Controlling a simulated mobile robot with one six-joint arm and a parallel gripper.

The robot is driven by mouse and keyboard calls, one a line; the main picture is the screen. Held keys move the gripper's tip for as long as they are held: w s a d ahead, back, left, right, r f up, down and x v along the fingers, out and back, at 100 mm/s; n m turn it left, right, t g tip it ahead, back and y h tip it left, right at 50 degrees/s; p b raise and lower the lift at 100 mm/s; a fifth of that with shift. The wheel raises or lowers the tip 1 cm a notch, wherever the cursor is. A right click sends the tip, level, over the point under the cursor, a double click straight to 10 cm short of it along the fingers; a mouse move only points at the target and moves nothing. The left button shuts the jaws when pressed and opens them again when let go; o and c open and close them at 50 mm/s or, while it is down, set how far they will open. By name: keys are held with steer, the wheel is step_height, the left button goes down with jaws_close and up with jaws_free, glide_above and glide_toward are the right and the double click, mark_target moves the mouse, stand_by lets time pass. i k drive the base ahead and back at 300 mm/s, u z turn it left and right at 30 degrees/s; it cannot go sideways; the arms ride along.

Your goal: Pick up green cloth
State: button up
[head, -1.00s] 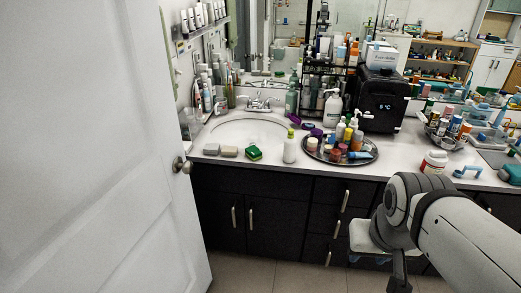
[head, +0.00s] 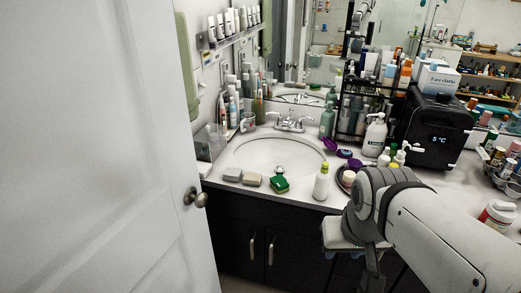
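A pale green cloth (head: 187,60) hangs on the wall at the far left in the head view. It hangs upright above the edge of the white door, which hides part of its left side. My arm comes in from the lower right, in front of the counter, well away from the cloth. The fingertips of my gripper do not show, so I cannot see whether it holds anything.
The white door (head: 100,150) fills the left side, its knob (head: 195,197) near the counter. A black appliance (head: 431,128) stands at right.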

mark_target(278, 181)
steer(key=u, duration=0.35)
steer(key=i, duration=1.1)
steer(key=u, duration=0.3)
